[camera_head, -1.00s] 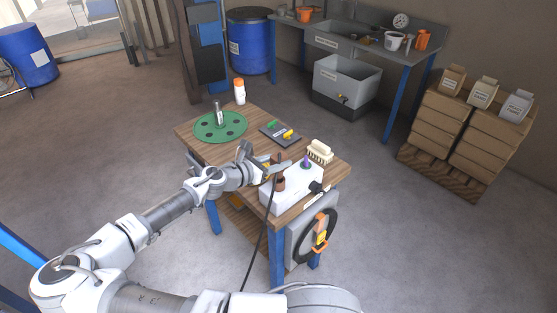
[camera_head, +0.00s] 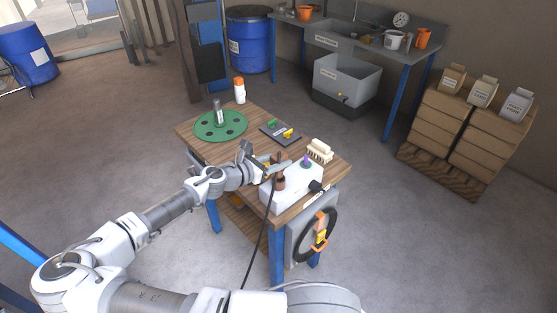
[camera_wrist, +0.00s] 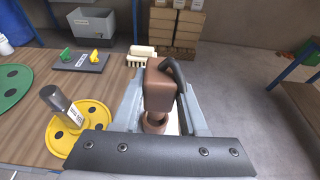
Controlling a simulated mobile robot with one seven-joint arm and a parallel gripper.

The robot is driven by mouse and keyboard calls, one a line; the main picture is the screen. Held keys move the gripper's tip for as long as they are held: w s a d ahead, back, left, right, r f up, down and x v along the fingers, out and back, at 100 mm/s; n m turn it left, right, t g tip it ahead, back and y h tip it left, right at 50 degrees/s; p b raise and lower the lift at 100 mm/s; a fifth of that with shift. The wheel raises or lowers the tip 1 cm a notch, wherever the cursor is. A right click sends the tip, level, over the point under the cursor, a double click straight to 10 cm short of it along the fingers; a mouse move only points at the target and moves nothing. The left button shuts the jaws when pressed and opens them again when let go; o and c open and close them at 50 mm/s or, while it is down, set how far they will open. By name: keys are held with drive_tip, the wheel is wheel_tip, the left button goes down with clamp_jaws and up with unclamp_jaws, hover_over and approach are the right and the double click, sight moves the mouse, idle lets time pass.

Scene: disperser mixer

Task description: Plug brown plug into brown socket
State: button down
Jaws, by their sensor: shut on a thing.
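The brown plug (camera_wrist: 158,88) is between my gripper's fingers in the wrist view, with a dark cable curving off its right side. My gripper (camera_wrist: 158,105) is shut on it. The brown socket (camera_head: 280,183) stands on the white box (camera_head: 276,202) at the table's front right. In the wrist view the brown socket (camera_wrist: 154,123) shows just below the plug. The plug is above it and close to it; whether they touch I cannot tell. In the head view my gripper (camera_head: 272,165) hides most of the plug.
A purple plug (camera_head: 305,162) and a black connector (camera_head: 316,187) are on the white box. A brush (camera_head: 319,151), a grey board (camera_head: 281,133) and a green disc (camera_head: 220,125) lie on the table. A yellow disc (camera_wrist: 92,112) with a metal post is left of my gripper.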

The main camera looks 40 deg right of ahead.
drive_tip(key=shift+f+b, duration=1.1)
drive_tip(key=shift+f, duration=0.95)
drive_tip(key=shift+c, duration=1.8)
unclamp_jaws()
drive_tip(key=b+v, duration=0.1)
drive_tip(key=v, duration=1.6)
drive_tip(key=shift+a, duration=0.2)
drive_tip(key=shift+r, duration=0.15)
